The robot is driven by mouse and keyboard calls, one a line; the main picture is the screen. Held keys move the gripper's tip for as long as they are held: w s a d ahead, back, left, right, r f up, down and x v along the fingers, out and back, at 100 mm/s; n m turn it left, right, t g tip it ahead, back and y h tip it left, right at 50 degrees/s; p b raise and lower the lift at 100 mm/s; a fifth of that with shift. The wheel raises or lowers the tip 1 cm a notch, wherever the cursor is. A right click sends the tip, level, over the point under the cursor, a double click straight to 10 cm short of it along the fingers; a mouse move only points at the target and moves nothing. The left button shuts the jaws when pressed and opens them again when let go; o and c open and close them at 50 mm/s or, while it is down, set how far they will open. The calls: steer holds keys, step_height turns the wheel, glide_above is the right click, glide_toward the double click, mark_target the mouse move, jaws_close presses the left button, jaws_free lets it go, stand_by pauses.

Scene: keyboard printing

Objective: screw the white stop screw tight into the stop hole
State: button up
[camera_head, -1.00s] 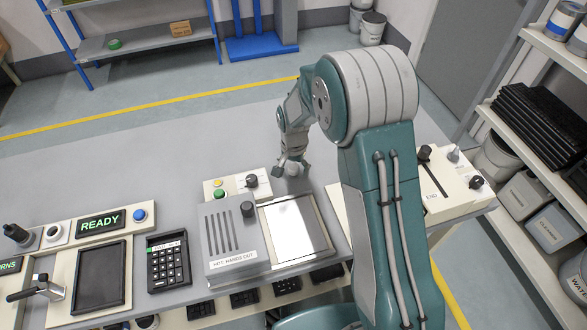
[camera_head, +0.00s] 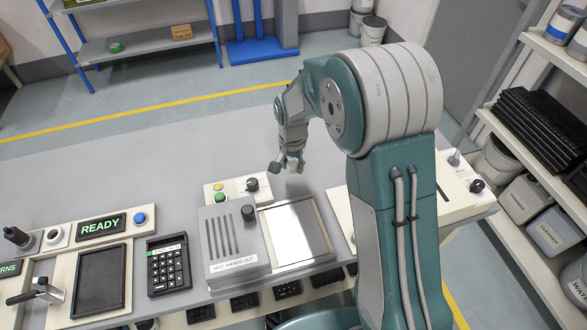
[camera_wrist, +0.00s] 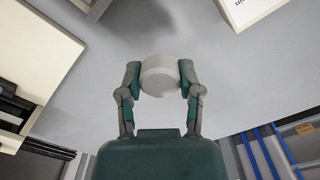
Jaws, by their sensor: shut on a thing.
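My gripper (camera_wrist: 159,82) is shut on the white stop screw (camera_wrist: 159,68), a plain white cylinder held between both fingertips in the wrist view. In the head view my gripper (camera_head: 289,167) is small, above the grey table behind the grey press. The screw is hard to make out there. Grey surface shows beyond the screw in the wrist view, and the screw looks clear of other things. I cannot make out the stop hole in either view.
A grey press (camera_head: 231,240) marked hot stands in front of my gripper, beside a bright plate (camera_head: 297,232). A small panel (camera_head: 228,192) with buttons and a black knob is close by. A cream unit (camera_head: 455,200) is at right, partly behind my arm. The table behind is clear.

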steer(key=s+a+r, duration=0.4)
steer(key=s+r, duration=0.4)
steer(key=s, duration=0.3)
steer(key=shift+s+a+r, duration=0.2)
steer(key=shift+s+a, duration=0.15)
steer(key=shift+s, duration=0.05)
